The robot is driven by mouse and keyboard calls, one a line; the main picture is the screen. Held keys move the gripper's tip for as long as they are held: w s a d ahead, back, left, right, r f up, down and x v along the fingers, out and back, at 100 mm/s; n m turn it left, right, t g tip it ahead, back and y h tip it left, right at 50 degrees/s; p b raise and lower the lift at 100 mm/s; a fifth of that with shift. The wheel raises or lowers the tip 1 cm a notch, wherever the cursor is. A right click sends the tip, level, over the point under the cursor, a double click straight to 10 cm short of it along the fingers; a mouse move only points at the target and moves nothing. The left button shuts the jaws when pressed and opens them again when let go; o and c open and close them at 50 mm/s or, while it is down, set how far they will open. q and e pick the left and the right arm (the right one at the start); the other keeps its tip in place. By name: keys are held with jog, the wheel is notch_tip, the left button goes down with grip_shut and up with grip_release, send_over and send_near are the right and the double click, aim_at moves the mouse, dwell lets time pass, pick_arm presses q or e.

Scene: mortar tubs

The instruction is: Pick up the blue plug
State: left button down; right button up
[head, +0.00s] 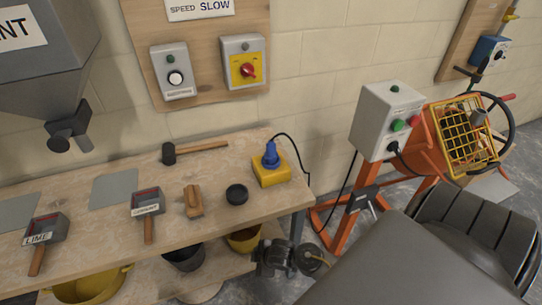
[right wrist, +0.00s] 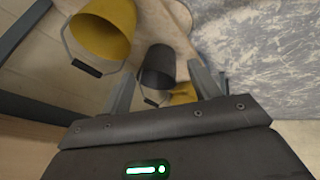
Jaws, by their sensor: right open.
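The blue plug (head: 270,157) stands upright on top of a yellow box (head: 271,175) near the right end of the workbench. A black cable arches from it over the bench's right edge. My right gripper (right wrist: 162,72) shows in the right wrist view with its two fingers apart and nothing between them that I can see held. It points towards buckets below the bench. The plug is not visible in that view. My left gripper is in neither view.
A black round piece (head: 237,194), a wooden float (head: 193,201) and a mallet (head: 190,152) lie on the workbench (head: 110,235). A yellow bucket (right wrist: 105,30) and a black bucket (right wrist: 157,66) stand below. An orange mixer (head: 440,140) with a grey control box (head: 385,115) stands right.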

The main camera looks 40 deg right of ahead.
notch_tip(320, 180, up, 18)
jog(key=w+a+n+t+p, duration=0.1)
jog(key=w+a+n+t, duration=0.1)
jog(key=w+n, duration=0.15)
notch_tip(320, 180, up, 16)
jog(key=n+g+h, duration=0.1)
jog(key=n+h, duration=0.2)
jog(key=n, duration=1.8)
send_over(273, 145)
jog(key=s, duration=0.4)
jog(key=x, duration=0.6)
jog(key=shift+a, duration=0.4)
jog(key=shift+w+f, duration=0.1)
jog(key=shift+f, duration=0.2)
jog(key=p+x, duration=0.1)
jog(key=x, duration=0.3)
jog(key=shift+w+a+f, duration=0.15)
jog(key=shift+w+f, duration=0.05)
jog(key=shift+f, duration=0.15)
jog(key=shift+r, duration=0.1)
jog(key=c, duration=1)
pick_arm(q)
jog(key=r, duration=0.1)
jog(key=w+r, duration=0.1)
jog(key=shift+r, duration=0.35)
